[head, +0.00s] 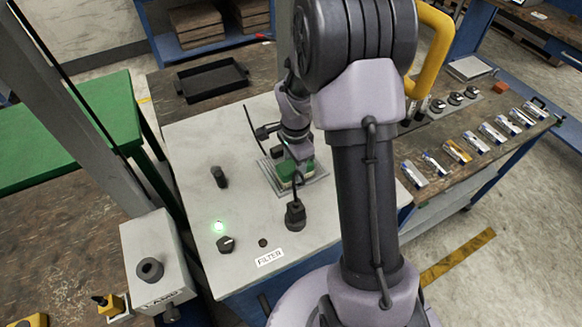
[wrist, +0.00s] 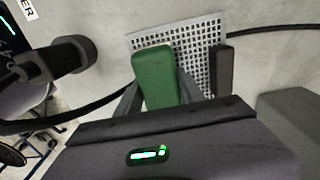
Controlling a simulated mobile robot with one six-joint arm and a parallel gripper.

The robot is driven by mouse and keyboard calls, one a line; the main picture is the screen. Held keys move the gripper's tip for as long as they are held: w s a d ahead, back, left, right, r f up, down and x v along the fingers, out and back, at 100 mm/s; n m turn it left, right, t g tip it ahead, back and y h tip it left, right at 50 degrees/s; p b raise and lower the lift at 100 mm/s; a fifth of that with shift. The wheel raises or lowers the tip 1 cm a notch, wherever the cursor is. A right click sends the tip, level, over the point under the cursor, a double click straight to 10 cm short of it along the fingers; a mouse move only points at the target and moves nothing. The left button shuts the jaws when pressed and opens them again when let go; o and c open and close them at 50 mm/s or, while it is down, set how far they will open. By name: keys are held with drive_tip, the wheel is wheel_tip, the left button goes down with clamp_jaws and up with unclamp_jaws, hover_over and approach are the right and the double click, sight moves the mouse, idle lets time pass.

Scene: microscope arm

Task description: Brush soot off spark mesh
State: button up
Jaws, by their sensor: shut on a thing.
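The spark mesh (wrist: 197,38) is a pale square grid in the wrist view. In the head view its plate (head: 316,187) lies on the grey bench top, partly covered by my gripper. My gripper (head: 295,163) is shut on a green-topped brush (head: 285,172) and holds it over the mesh. The green brush block (wrist: 153,78) hides the mesh's near-left part in the wrist view. Its bristles are hidden, so I cannot tell whether they touch the mesh. Any soot is too small to make out.
A black post with a cable (head: 295,214) stands just in front of the mesh, and a black knob (head: 219,177) to its left. A "FILTER" label (head: 269,257) marks the bench front. A black tray (head: 212,79) lies behind.

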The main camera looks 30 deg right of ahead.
drive_tip(key=shift+d, duration=0.65)
drive_tip(key=shift+w+d, duration=0.1)
drive_tip(key=shift+d, duration=1.2)
drive_tip(key=shift+a+f+b, duration=0.15)
drive_tip(key=shift+a+b, duration=0.2)
drive_tip(key=shift+a, duration=0.95)
drive_tip(key=shift+a, duration=0.1)
